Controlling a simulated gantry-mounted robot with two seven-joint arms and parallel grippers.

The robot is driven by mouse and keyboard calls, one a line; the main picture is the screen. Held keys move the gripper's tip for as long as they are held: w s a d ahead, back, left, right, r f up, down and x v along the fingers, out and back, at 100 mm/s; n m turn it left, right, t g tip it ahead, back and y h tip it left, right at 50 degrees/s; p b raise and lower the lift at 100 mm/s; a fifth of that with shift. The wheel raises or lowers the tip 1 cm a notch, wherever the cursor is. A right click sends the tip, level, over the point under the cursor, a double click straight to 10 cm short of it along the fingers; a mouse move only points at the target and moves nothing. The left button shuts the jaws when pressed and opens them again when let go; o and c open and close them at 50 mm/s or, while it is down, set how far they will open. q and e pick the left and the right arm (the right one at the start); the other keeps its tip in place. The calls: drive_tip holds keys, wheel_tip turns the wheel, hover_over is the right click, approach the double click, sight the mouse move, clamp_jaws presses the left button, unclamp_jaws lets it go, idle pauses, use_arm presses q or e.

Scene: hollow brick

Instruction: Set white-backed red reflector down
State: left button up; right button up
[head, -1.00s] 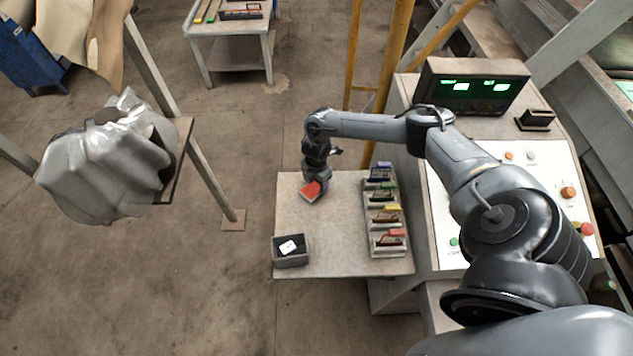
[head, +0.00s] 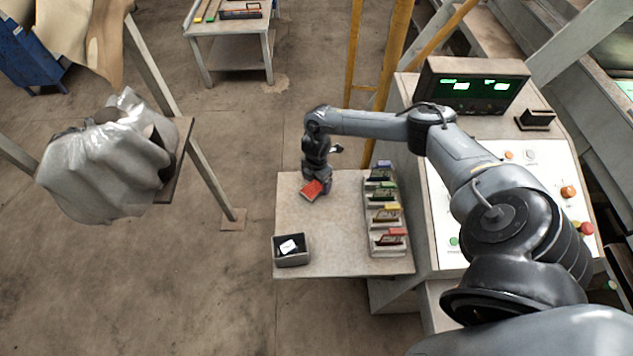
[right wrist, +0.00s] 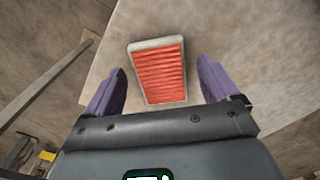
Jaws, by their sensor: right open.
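The white-backed red reflector (head: 312,189) lies near the far left part of the small table (head: 335,225). In the right wrist view the reflector (right wrist: 158,72) shows its ribbed red face and a pale rim. My right gripper (head: 318,188) is over the reflector, low at the table. In the right wrist view its purple fingers (right wrist: 160,85) are spread on both sides of the reflector, with a gap on each side. The near end of the reflector lies close to the gripper body. My left gripper is not in view.
A grey box (head: 291,251) with a white-labelled item inside stands at the table's near left corner. A row of holders (head: 386,220) with coloured cards lines the right side. The table's middle is bare. A control console (head: 475,95) stands to the right.

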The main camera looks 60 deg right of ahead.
sight(317, 185)
wheel_tip(317, 185, up, 11)
drive_tip(key=shift+r, duration=0.15)
idle(0.4)
